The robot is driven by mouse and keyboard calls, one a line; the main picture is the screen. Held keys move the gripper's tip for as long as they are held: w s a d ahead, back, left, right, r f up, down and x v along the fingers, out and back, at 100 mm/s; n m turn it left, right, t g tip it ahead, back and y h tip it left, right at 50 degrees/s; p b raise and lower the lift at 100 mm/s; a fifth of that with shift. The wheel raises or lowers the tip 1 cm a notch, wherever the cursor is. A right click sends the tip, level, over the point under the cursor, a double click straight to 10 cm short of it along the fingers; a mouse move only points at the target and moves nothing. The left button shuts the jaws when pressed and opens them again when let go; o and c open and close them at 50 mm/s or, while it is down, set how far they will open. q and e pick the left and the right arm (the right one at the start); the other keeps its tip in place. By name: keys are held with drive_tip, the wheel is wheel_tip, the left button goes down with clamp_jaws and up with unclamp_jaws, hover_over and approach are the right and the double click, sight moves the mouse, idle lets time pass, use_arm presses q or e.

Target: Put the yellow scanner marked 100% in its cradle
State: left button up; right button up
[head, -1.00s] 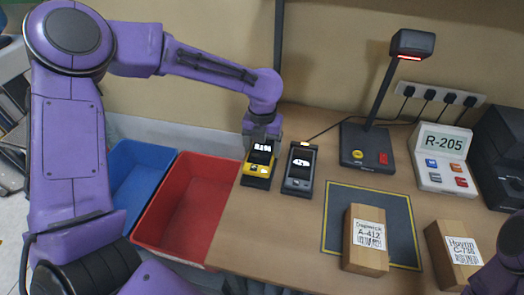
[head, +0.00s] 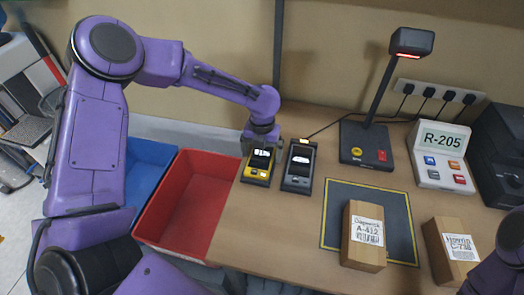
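The yellow scanner (head: 258,166) stands left of the middle of the table, close to the right side of the red bin. It appears to sit in a dark cradle, whose edge barely shows around it. Its lit screen carries white marks too small to read. A dark grey scanner (head: 298,167) stands just right of it, also with a lit screen I cannot read. My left gripper (head: 262,142) points down at the top end of the yellow scanner. Its fingers are small and partly hidden, so I cannot tell whether they touch or grip it. My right gripper is out of view.
A red bin (head: 160,233) and a blue bin (head: 150,152) stand left of the table. A lamp-like stand (head: 362,143), a R-205 panel (head: 440,157) and a power strip are at the back right.

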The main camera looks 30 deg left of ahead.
sight(262, 154)
use_arm(q)
wheel_tip(262, 154, up, 12)
drive_tip(key=b, duration=0.1)
drive_tip(key=shift+r, duration=0.2)
idle(0.4)
